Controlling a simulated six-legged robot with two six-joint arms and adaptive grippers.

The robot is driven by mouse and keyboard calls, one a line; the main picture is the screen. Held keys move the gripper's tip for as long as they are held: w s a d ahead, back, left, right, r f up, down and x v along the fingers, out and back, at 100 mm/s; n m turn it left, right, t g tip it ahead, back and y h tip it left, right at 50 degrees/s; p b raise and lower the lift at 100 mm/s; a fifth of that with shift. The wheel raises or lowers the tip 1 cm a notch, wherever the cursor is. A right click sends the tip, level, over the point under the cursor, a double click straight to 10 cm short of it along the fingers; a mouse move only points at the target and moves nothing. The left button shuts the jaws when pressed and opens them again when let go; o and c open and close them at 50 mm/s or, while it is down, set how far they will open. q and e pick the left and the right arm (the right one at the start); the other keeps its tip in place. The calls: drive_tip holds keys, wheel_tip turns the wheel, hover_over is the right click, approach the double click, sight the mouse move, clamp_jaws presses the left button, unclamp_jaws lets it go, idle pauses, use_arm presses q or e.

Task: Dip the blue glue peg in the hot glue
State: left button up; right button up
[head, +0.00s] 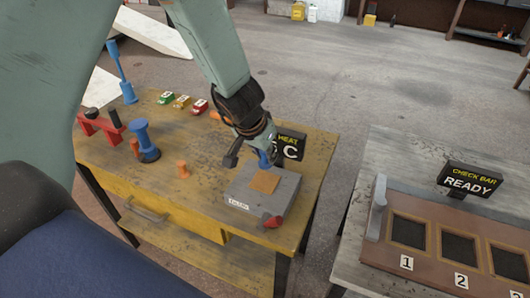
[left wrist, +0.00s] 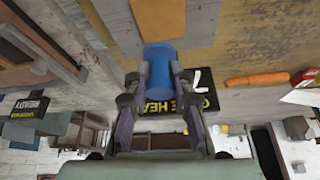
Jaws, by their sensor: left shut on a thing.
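My left gripper (head: 262,150) is shut on the blue glue peg (head: 265,159), which also shows between the fingers in the left wrist view (left wrist: 160,68). The hot glue is an orange square (head: 264,183) on top of a grey heater box (head: 236,192). The peg's end shows just beyond the square's far edge in the head view, and at the square's near edge in the left wrist view (left wrist: 165,18). I cannot tell the exact height of the peg's end over the box. My right gripper is not in view.
A "HEAT" sign (head: 291,144) stands behind the box, and a red knob (head: 273,222) is on its front. A "CHECK BAR" station (head: 445,248) is at right.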

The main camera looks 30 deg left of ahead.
sight(262, 166)
use_arm(q)
drive_tip(key=f+b, duration=0.2)
drive_tip(key=f, duration=0.1)
drive_tip(key=f+b, duration=0.2)
drive_tip(key=shift+w+a+f, duration=0.15)
drive_tip(key=shift+w, duration=0.1)
drive_tip(key=shift+f, duration=0.2)
drive_tip(key=shift+s+b, duration=0.35)
drive_tip(key=shift+w+f, duration=0.2)
drive_tip(key=shift+w, duration=0.05)
drive_tip(key=shift+s+d+r, duration=0.2)
drive_tip(key=shift+s, duration=0.1)
drive_tip(key=shift+w, duration=0.1)
drive_tip(key=shift+w+a+f, duration=0.1)
drive_tip(key=shift+f, duration=0.15)
